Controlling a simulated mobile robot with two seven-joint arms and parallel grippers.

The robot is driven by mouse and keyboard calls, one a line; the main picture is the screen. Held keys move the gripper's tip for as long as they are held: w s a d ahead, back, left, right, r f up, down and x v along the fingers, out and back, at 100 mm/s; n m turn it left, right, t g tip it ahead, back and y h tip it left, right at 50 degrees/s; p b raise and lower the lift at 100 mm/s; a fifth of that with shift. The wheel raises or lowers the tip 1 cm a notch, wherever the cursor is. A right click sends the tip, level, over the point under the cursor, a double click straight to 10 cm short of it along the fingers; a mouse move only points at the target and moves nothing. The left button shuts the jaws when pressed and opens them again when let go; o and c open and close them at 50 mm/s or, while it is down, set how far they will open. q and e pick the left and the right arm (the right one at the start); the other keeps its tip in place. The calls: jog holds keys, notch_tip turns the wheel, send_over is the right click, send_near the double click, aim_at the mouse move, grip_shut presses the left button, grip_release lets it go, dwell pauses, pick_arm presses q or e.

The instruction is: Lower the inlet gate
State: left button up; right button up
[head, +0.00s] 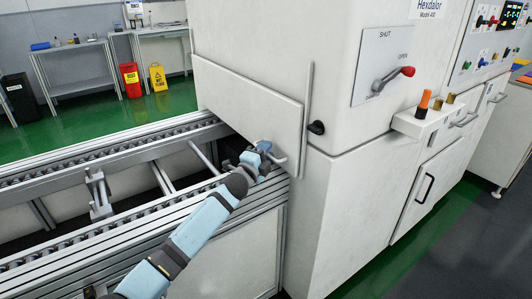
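The inlet gate (243,98) is a flat white panel on the end of the large white machine, above the conveyor. A dark opening (212,132) shows under its lower edge, so it stands raised at least partly. A grey bar handle (281,160) sits low on the gate near its right edge. My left gripper (264,150) is at this handle, its arm reaching up from the bottom of the head view. The fingers are small and overlap the handle, so I cannot tell whether they are closed on it. My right gripper is out of view.
The roller conveyor (110,160) with metal rails runs left from the opening. A black knob (316,128) sticks out right of the gate. A lever with a red knob (407,72) is on a SHUT/OPEN plate, its knob near OPEN. An orange-topped button post (423,103) stands further right.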

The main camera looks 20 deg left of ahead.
pick_arm(q)
jog(key=shift+s+a+f, duration=0.1)
jog(key=shift+s+a, duration=0.05)
jog(key=shift+s, duration=0.25)
jog(key=p+v, duration=0.1)
jog(key=v, duration=0.4)
jog(key=shift+s, duration=0.25)
jog(key=shift+s+a+f, duration=0.1)
jog(key=shift+s+a, duration=0.1)
jog(key=shift+s, duration=0.4)
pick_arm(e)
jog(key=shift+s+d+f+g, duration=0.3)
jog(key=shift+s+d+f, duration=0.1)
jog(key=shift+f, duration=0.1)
